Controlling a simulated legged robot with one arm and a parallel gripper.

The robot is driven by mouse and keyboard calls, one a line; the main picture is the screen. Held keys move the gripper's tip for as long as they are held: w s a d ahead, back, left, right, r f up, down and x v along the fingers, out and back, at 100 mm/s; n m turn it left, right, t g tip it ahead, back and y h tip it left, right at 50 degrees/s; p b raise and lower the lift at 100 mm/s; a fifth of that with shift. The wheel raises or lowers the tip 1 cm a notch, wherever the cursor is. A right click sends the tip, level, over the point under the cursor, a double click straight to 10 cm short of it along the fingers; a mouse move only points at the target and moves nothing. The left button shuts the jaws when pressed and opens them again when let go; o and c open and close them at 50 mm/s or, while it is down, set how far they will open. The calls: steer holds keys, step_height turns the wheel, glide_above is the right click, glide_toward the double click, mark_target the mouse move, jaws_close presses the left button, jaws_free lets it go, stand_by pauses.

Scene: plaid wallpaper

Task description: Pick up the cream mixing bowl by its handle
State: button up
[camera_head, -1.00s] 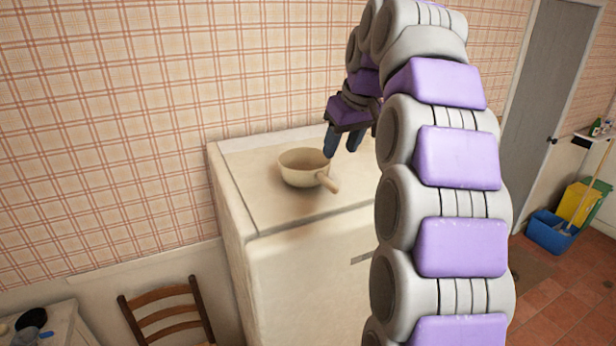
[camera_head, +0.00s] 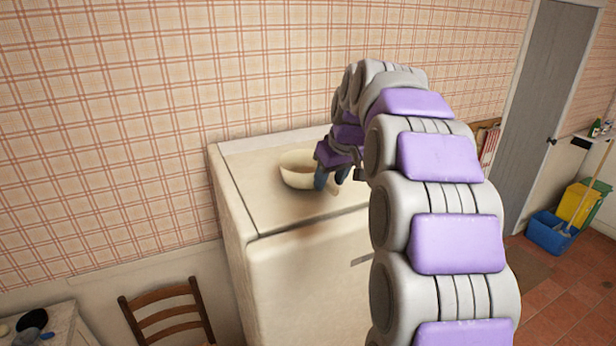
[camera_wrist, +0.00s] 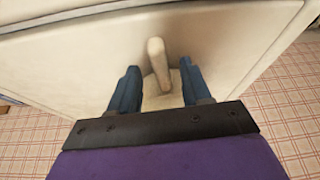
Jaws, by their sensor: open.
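The cream mixing bowl (camera_head: 297,170) sits on top of the white appliance, partly hidden behind my gripper (camera_head: 332,180) in the head view. In the wrist view, the bowl's handle (camera_wrist: 157,58) points up the picture between and just beyond the two blue fingertips. Part of the bowl body (camera_wrist: 162,95) shows between the fingers. My gripper (camera_wrist: 156,82) is open, with one finger on each side of the handle and a visible gap on both sides. The handle's tip also shows just below the fingers in the head view.
The white appliance (camera_head: 300,270) has a clear top around the bowl and stands against the plaid wall. A wooden chair (camera_head: 168,315) is at its lower left. A blue bucket (camera_head: 550,235) and yellow container stand far right near a grey door (camera_head: 545,90).

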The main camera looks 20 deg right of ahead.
mark_target(327, 191)
steer(key=x, duration=0.4)
steer(key=shift+s+f, duration=0.2)
steer(key=shift+f, duration=0.1)
jaws_close()
steer(key=shift+a, duration=0.1)
